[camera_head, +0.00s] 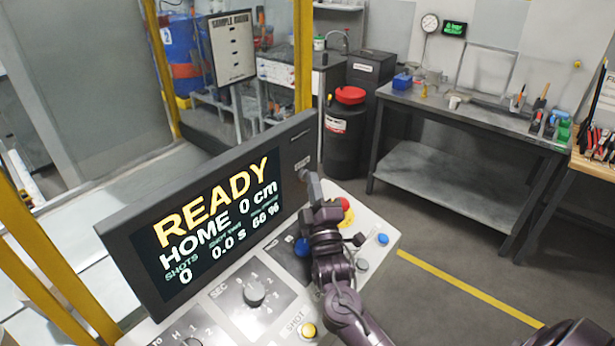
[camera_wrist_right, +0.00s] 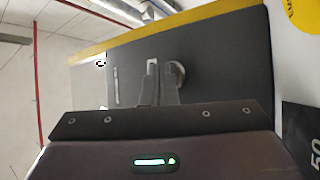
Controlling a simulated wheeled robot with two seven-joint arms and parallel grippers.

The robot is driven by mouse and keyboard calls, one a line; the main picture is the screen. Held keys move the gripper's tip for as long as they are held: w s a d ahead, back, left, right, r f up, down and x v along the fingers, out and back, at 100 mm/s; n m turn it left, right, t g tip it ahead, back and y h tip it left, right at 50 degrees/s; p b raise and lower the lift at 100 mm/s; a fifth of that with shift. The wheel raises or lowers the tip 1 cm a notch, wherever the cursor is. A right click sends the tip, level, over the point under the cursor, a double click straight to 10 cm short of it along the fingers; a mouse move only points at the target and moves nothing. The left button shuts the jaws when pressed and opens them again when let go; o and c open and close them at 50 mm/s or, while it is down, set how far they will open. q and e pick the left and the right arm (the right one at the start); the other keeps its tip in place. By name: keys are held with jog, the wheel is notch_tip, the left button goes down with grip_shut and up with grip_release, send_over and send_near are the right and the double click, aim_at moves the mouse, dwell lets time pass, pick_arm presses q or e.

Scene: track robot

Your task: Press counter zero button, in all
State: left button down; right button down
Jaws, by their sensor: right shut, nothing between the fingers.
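A dark display panel (camera_head: 120,232) stands on the console. A round metallic button (camera_wrist_right: 179,72) sits on the panel's right-hand bezel, just beside my fingertips in the right wrist view. In the head view a small label shows above that spot, and my fingers mostly cover the button. My right gripper (camera_head: 306,178) is shut and empty, its tips at the bezel; it also shows in the wrist view (camera_wrist_right: 160,66). I cannot tell whether the tips touch the button. My left gripper is not in view.
The pale console top holds a red knob (camera_head: 346,212), blue buttons (camera_head: 383,239), a yellow button (camera_head: 309,330) and a rotary dial (camera_head: 254,292) near my right arm. A yellow post (camera_head: 303,55) rises behind the panel.

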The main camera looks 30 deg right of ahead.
dwell(0.5)
jog(key=shift+s+d+p, duration=0.3)
jog(key=shift+s+p, duration=0.1)
jog(key=shift+s, duration=0.35)
jog(key=shift+s, duration=0.1)
jog(key=s, duration=0.1)
jog(key=s+d+p, duration=0.1)
jog(key=s, duration=0.1)
jog(key=s+d+p, duration=0.1)
jog(key=shift+s, duration=0.2)
dwell(0.6)
